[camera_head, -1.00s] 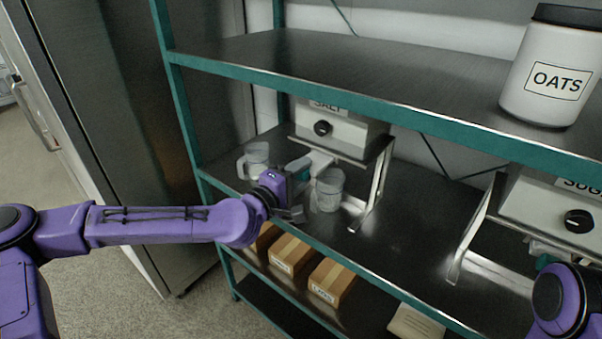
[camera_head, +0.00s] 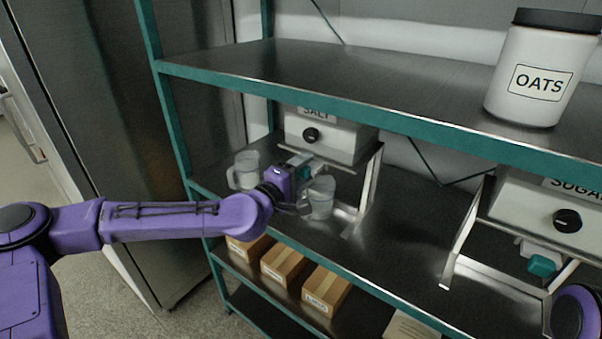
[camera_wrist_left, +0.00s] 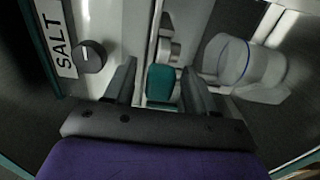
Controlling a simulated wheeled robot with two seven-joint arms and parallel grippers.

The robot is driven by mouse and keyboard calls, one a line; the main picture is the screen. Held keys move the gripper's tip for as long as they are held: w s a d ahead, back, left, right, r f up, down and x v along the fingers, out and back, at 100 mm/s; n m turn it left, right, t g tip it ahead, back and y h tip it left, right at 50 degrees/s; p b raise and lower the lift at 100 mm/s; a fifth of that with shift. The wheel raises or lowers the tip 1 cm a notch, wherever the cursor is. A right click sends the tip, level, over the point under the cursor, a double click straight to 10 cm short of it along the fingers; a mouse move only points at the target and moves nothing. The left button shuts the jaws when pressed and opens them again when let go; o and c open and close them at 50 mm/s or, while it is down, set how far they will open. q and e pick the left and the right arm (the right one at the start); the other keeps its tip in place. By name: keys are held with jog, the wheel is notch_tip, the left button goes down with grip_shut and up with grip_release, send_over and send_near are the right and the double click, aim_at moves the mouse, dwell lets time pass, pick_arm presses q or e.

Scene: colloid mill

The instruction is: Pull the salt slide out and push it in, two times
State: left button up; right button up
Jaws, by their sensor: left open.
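My left gripper (camera_head: 302,180) is in front of and below the dispenser. It also shows in the left wrist view (camera_wrist_left: 160,92), open, one finger on each side of the handle, with gaps visible. In the head view the gripper partly hides the slide, and how far out it stands is unclear. My right gripper is out of view.
A clear jug (camera_head: 320,200) stands close under the salt dispenser, right by my left gripper. Another clear jug (camera_head: 244,170) stands to the left. A sugar dispenser (camera_head: 548,215) with a teal slide handle (camera_head: 541,265) is at right. Cardboard boxes (camera_head: 283,264) are on the lower shelf.

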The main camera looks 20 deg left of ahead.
pick_arm(q)
jog(key=b+v, duration=0.1)
jog(key=v, duration=0.9)
jog(key=shift+s+b, duration=0.2)
jog(key=shift+b, duration=0.15)
jog(key=shift+a, duration=0.1)
jog(key=s+d+f+g+y, duration=0.1)
jog(key=s+d+f+g, duration=0.15)
jog(key=f, duration=0.75)
jog(key=s+d+f+g+y+b, duration=0.1)
jog(key=s+f+g, duration=0.3)
jog(key=f, duration=0.6)
jog(key=s+d+f+g, duration=0.2)
jog(key=s+f+g, duration=0.1)
jog(key=f, duration=0.7)
jog(key=s+a+f+m+g+y+b, duration=0.1)
jog(key=s+a+f+m+g+y, duration=0.1)
jog(key=s+a+f, duration=0.4)
jog(key=s+a+f+m+g+y+b, duration=0.1)
jog(key=s+a+f+m+y, duration=0.3)
jog(key=s+f, duration=0.5)
jog(key=s+a+m+g, duration=0.1)
jog(key=s+a+m, duration=0.1)
jog(key=s, duration=0.2)
jog(key=shift+s+a+f+g, duration=0.15)
jog(key=shift+s+f+g, duration=0.05)
jog(key=shift+s+g, duration=0.15)
